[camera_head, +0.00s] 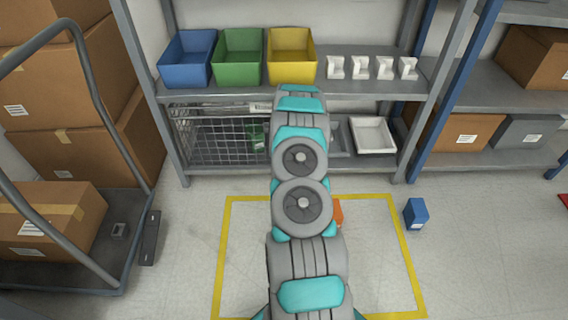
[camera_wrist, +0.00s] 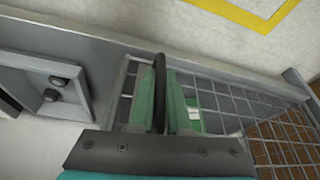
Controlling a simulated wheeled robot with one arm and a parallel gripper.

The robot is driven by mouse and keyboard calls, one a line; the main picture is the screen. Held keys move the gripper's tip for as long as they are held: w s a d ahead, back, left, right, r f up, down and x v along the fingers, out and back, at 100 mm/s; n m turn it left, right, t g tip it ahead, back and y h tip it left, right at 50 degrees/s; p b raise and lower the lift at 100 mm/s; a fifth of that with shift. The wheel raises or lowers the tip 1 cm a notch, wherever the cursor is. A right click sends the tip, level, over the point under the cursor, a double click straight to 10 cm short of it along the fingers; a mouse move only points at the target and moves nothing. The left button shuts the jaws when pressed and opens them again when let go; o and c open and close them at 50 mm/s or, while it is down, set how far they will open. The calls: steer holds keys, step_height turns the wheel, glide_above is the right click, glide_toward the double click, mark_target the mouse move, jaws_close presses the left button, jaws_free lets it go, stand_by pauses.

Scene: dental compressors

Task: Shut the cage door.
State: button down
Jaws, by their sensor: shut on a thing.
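The wire mesh cage (camera_head: 215,140) stands on the lower shelf at the left in the head view. Its mesh (camera_wrist: 255,105) fills the right half of the wrist view. I cannot tell which part is the door or how far it stands open. A green box with a white label (camera_head: 257,138) shows inside the cage. My gripper (camera_wrist: 162,95) is shut on a dark upright bar (camera_wrist: 160,75), which looks like a handle, at the mesh. In the head view my arm hides my gripper and the cage's right end.
Blue (camera_head: 187,60), green (camera_head: 239,58) and yellow (camera_head: 291,58) bins stand on the shelf above. A white tray (camera_head: 372,135) sits right of my arm. A loaded cart (camera_head: 75,265) stands at the left. A blue box (camera_head: 416,214) is on the floor.

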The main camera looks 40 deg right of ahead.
steer(key=shift+w+d+r, duration=0.2)
steer(key=shift+d, duration=0.1)
steer(key=c, duration=1.2)
jaws_free()
steer(key=shift+c, duration=0.2)
steer(key=o, duration=0.4)
steer(key=shift+f, duration=0.1)
steer(key=shift+c, duration=0.2)
steer(key=shift+a, duration=0.1)
steer(key=shift+s, duration=0.1)
steer(key=shift+s+a+r, duration=0.15)
steer(key=shift+s+r, duration=0.05)
steer(key=shift+r, duration=0.35)
steer(key=v, duration=0.6)
steer(key=shift+r, duration=0.35)
